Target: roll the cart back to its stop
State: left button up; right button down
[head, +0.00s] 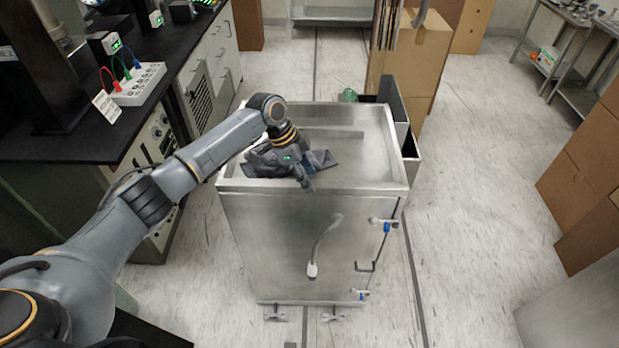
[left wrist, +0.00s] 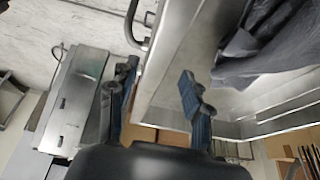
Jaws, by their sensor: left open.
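The steel cart (head: 290,240) stands upright on small casters, with a shallow tray top, a hanging hose and blue-marked latches on its near face. My left gripper (head: 306,180) is above the near part of the tray, fingers pointing towards the near rim. In the left wrist view the gripper (left wrist: 159,86) is open and empty, and the cart's rim (left wrist: 170,50) shows between the fingers. Whether they touch it is unclear. A bent handle (left wrist: 142,28) shows just beyond the fingers. I cannot make out the cart's stop. My right gripper is not in view.
Dark cloth (head: 262,163) lies on the tray, partly behind my gripper. A black-topped bench (head: 85,150) is close on the left. Open bins (head: 393,98) and cardboard boxes (head: 412,55) stand behind the cart. Floor (head: 480,200) to the right is clear.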

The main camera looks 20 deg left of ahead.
pick_arm(q)
jog(key=w+v, duration=0.1)
jog(key=v, duration=0.9)
jog(key=shift+s+a+r, duration=0.15)
jog(key=shift+s+a, duration=0.05)
jog(key=shift+s, duration=0.25)
